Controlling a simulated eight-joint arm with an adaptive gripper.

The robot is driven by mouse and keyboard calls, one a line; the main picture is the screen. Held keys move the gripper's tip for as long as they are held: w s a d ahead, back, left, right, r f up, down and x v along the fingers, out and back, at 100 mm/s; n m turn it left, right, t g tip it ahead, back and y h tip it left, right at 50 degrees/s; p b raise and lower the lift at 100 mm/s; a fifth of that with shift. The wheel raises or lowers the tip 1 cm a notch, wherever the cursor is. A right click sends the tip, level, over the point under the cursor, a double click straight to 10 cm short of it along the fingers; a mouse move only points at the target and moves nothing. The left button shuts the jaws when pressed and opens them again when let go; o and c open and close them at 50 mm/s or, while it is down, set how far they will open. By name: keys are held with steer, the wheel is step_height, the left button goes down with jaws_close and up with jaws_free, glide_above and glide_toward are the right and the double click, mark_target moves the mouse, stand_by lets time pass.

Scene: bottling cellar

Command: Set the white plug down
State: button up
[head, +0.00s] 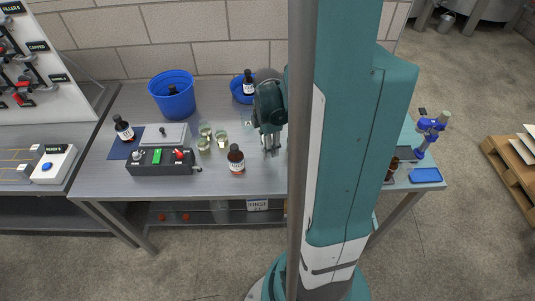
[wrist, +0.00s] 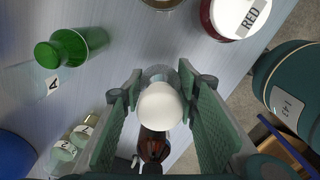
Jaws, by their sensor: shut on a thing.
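The white plug (wrist: 160,106) is a smooth, rounded white piece in the wrist view. My gripper (wrist: 160,104) is shut on it, with one green finger on each side. In the head view my gripper (head: 270,151) points down over the grey bench, right of the brown bottle; the plug cannot be made out there. A clear glass rim (wrist: 158,73) shows just beyond the plug, and a brown bottle (wrist: 153,146) shows on its near side, partly hidden by it. I cannot tell whether the plug touches either.
The grey bench (head: 215,183) holds a blue bucket (head: 171,95), small glass jars (head: 204,144), a black control box (head: 160,162) and a brown bottle (head: 236,159). A green bottle (wrist: 78,46) and a white-lidded jar marked RED (wrist: 236,16) show in the wrist view. Bare bench lies between them.

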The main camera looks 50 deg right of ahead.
steer(key=shift+f+b, duration=0.45)
steer(key=shift+f, duration=1.6)
steer(key=shift+f, duration=0.2)
steer(key=o, duration=0.9)
steer(key=shift+o, duration=0.2)
steer(key=shift+r, duration=0.2)
steer(key=shift+r+p, duration=1.15)
steer(key=shift+r, duration=4.85)
